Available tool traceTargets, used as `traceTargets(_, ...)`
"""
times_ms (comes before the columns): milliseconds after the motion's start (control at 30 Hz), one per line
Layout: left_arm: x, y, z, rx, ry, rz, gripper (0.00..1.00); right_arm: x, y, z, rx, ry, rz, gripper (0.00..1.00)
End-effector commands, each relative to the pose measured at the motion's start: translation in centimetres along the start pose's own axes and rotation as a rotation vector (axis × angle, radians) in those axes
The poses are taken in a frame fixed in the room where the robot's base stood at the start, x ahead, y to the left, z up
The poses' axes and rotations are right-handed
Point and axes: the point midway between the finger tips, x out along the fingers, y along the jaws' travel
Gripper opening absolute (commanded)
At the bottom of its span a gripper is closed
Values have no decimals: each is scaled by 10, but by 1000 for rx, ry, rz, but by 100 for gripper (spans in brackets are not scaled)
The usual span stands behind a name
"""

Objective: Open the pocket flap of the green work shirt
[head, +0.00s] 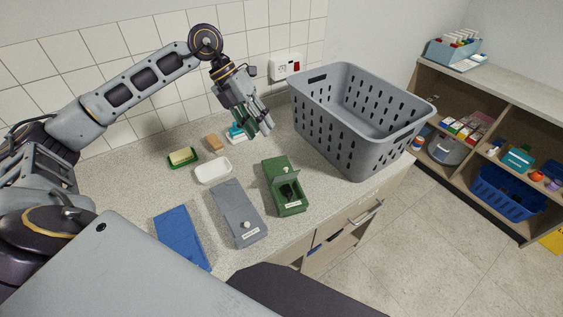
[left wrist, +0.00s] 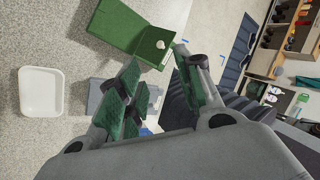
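The green work shirt (head: 271,165) lies folded on the counter, with a white label (head: 293,206) at its near end. Its pocket flap (head: 285,180) stands raised, with a pale knob at its edge and a dark pocket opening (head: 291,193) showing below. In the left wrist view the green shirt (left wrist: 112,25) is at the top, and the flap (left wrist: 149,44) with its pale knob sticks up. My left gripper (head: 262,128) is above the counter, behind the shirt and apart from it. Its fingers are spread and empty in the left wrist view (left wrist: 158,60). My right gripper is not in view.
A grey folded shirt (head: 232,200) with a knob and label, and a blue folded cloth (head: 181,236), lie left of the green shirt. A white dish (head: 213,171), a sponge on a green tray (head: 183,157) and a tall grey basket (head: 345,150) stand nearby.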

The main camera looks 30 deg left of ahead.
Motion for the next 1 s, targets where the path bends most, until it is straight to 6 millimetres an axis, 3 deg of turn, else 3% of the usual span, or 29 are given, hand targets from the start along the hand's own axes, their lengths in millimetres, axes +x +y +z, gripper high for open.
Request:
traceTargets(267, 22, -1, -1, 0, 3, -1, 36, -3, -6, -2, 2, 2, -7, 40)
traceTargets(1000, 116, -1, -1, 0, 3, -1, 36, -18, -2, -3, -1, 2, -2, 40)
